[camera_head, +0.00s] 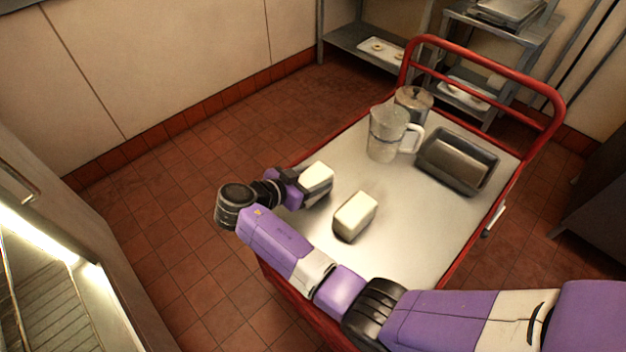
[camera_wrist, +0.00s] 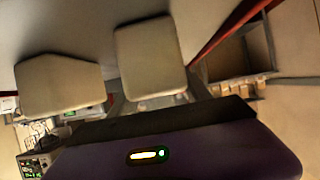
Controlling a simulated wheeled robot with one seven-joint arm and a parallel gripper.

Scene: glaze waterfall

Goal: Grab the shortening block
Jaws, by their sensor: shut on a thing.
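Two pale cream blocks of similar look are on or just over the cart top; no marking shows which one is the shortening block. My gripper (camera_head: 314,186) comes in low from the cart's left edge and is shut on the left block (camera_head: 317,175). This held block fills the middle of the wrist view (camera_wrist: 151,56). I cannot tell whether it touches the cart top. The other block (camera_head: 355,214) rests free on the cart, a little to the right and nearer; it shows at the left in the wrist view (camera_wrist: 58,86).
A clear pitcher (camera_head: 385,134), a metal canister (camera_head: 413,101) and a dark loaf pan (camera_head: 458,161) stand at the cart's far end. A red rail (camera_head: 484,67) rises behind them. The cart top (camera_head: 425,225) right of the free block is clear.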

